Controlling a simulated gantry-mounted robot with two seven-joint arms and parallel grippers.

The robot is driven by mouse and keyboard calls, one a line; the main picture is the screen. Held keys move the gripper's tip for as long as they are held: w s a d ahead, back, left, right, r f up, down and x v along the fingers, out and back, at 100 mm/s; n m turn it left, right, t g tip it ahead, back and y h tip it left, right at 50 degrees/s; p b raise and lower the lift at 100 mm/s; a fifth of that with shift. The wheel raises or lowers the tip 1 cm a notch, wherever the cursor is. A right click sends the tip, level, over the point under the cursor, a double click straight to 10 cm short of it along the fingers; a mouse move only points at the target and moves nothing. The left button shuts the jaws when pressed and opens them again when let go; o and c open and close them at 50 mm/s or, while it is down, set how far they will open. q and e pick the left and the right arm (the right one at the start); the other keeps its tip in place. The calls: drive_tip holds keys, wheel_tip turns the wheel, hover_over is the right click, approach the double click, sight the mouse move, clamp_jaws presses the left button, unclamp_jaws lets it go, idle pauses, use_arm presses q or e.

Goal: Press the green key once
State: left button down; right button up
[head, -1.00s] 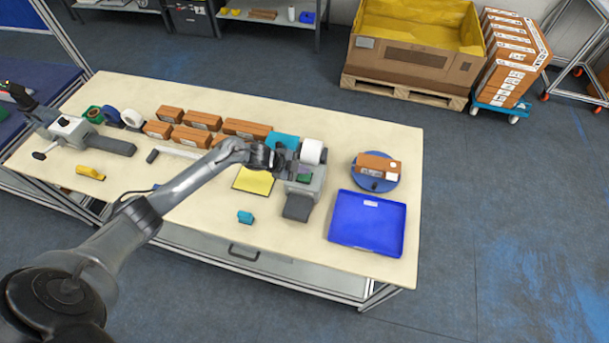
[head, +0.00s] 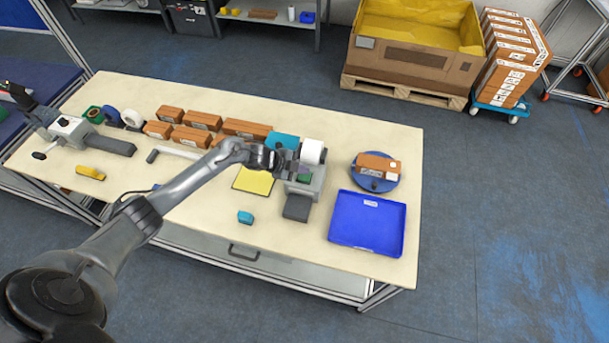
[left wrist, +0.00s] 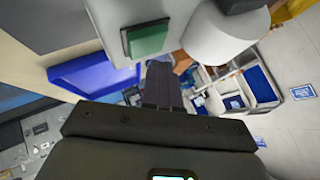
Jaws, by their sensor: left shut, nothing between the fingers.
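The green key (head: 305,177) is a small green square on the grey label printer (head: 312,190) towards the right of the table. In the left wrist view the green key (left wrist: 148,38) is large, in a dark frame on the pale printer face. My left gripper (head: 299,164) is at the printer, just beside the key and below the white roll (head: 312,151). In the left wrist view its shut fingers (left wrist: 160,80) point towards the key's side of the printer, with nothing between them. I cannot tell whether they touch it. My right gripper is out of view.
A blue tray (head: 367,224) and a blue turntable (head: 388,184) bearing a brown box (head: 378,166) are right of the printer. Brown boxes (head: 203,120) line the back. A yellow pad (head: 254,181) and a small teal block (head: 245,217) lie to the left.

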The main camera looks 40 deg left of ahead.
use_arm(q)
drive_tip(key=shift+f, duration=0.15)
drive_tip(key=shift+f+b, duration=0.3)
idle(0.6)
drive_tip(key=shift+f+b, duration=0.5)
drive_tip(key=shift+f, duration=0.2)
idle(0.3)
idle(0.4)
drive_tip(key=shift+r, duration=0.2)
drive_tip(key=shift+r+p, duration=0.8)
drive_tip(key=shift+p, duration=0.15)
drive_tip(key=shift+r, duration=0.1)
drive_tip(key=shift+r, duration=0.1)
